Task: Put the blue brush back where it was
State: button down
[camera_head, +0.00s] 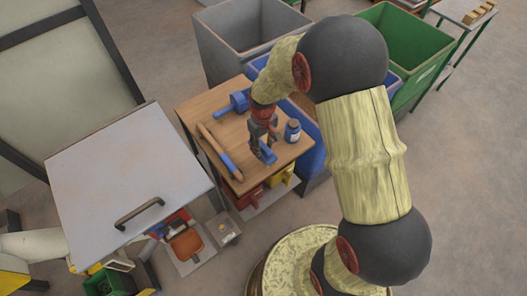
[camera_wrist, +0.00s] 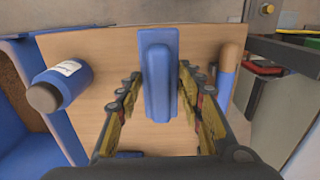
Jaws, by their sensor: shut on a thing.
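The blue brush (camera_wrist: 158,75) is a long, ridged blue piece between the fingers of my gripper in the wrist view. Its bristles are not visible. In the head view my gripper (camera_head: 263,140) points down over the wooden tabletop (camera_head: 238,131), shut on the brush. The brush's lower part (camera_head: 267,156) shows below the fingers, near the front right part of the top. I cannot tell whether it touches the wood.
A blue jar (camera_head: 293,130) stands right of my gripper. A long tool with a wooden and blue handle (camera_head: 220,151) lies along the left side. A blue tool (camera_head: 237,102) lies at the back. A grey lid with a handle (camera_head: 130,180) is at the left.

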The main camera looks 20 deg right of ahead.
jog(key=shift+w+d+f, duration=0.25)
jog(key=shift+f, duration=0.3)
jog(key=shift+w+f+b, duration=0.1)
jog(key=shift+f+b, duration=0.45)
jog(key=shift+f, duration=0.95)
jog(key=shift+f, duration=0.15)
jog(key=c, duration=1.2)
grip_release()
